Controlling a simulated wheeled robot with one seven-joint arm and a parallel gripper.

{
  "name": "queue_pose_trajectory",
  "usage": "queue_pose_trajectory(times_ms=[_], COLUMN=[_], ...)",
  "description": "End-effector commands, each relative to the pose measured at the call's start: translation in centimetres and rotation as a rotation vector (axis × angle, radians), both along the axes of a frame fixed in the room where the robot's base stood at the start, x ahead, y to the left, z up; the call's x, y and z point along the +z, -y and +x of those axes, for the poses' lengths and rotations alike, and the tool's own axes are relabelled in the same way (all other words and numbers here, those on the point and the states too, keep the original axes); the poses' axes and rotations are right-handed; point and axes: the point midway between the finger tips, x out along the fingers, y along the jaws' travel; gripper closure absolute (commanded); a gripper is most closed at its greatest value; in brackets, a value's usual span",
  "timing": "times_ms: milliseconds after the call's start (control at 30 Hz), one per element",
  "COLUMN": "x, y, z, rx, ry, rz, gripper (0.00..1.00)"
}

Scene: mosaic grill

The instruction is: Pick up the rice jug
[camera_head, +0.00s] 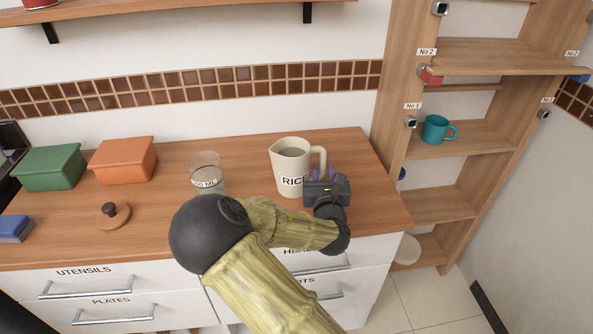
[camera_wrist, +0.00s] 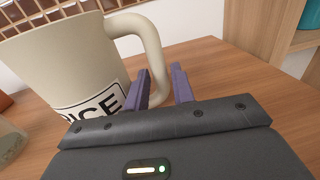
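The rice jug (camera_head: 287,160) is a cream jug labelled RICE, standing upright on the wooden counter. Its handle points right in the head view. In the wrist view the jug (camera_wrist: 70,65) fills the left side, with its handle (camera_wrist: 154,55) curving down toward my fingers. My gripper (camera_head: 318,172) is at the jug's handle side, low and close. In the wrist view the two purple fingers (camera_wrist: 160,90) are apart, with the lower part of the handle between them. I cannot tell whether either finger touches the handle. Part of the jug's lower right side is hidden by my gripper in the head view.
A clear measuring glass (camera_head: 206,172) stands left of the jug. An orange box (camera_head: 123,160), a green box (camera_head: 50,167) and a round wooden lid (camera_head: 113,215) are farther left. A wooden shelf unit (camera_head: 455,140) with a teal mug (camera_head: 436,129) stands at the right.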

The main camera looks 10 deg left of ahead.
Motion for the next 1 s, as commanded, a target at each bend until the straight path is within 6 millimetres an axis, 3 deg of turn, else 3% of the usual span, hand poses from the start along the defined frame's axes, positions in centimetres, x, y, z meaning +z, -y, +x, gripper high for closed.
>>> queue_pose_trajectory(times_ms=[200, 733, 867, 1000], x=[0.0, 0.0, 0.0, 0.0], y=[-0.3, -0.3, -0.3, -0.3], z=[2.2, 2.3, 2.3, 2.3], rx=[-0.001, -0.001, -0.002, -0.002], ry=[0.001, 0.0, 0.0, 0.0], rz=[0.0, 0.0, 0.0, 0.0], gripper=[0.75, 0.75, 1.0, 1.0])
